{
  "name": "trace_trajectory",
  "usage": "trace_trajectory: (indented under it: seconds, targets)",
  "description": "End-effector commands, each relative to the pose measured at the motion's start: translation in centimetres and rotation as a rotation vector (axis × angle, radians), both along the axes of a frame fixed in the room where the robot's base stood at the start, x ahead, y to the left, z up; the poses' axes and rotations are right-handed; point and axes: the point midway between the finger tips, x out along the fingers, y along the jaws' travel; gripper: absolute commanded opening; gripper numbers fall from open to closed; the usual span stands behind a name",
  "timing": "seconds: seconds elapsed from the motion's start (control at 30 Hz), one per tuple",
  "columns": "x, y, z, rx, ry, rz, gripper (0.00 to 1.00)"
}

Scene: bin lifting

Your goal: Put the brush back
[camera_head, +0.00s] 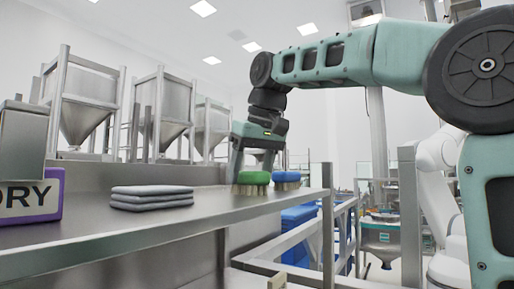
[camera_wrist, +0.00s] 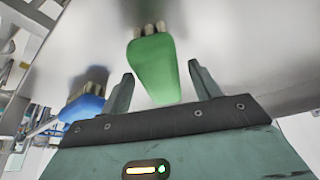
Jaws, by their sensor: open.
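A green brush (camera_head: 250,182) rests on the metal shelf (camera_head: 215,205) near its right end. A blue brush (camera_head: 287,177) rests just to the right of it. My gripper (camera_head: 251,168) points down at the green brush. In the wrist view the green brush (camera_wrist: 154,62) lies between the two spread fingers of my gripper (camera_wrist: 161,71), with a gap visible on each side. The blue brush (camera_wrist: 83,105) is outside the fingers, to the left. The bristles of both brushes show only in part.
A stack of grey folded cloths (camera_head: 151,197) lies on the shelf left of the brushes. A purple-and-white sign (camera_head: 30,197) reading "DRY" stands at the far left. The shelf between cloths and green brush is clear. A metal rail (camera_head: 290,240) runs below the shelf.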

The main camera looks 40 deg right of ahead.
Motion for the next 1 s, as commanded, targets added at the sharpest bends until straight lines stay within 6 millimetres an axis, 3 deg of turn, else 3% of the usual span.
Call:
trace_trajectory:
  seconds: [0.5,0.7,1.0]
  targets:
    - [-3.5,0.0,8.7,0.0,-0.003,-0.001,0.62]
    - [-4.1,0.0,9.9,0.0,-0.001,0.0,0.62]
    - [-4.2,0.0,10.0,0.0,0.0,0.0,0.62]
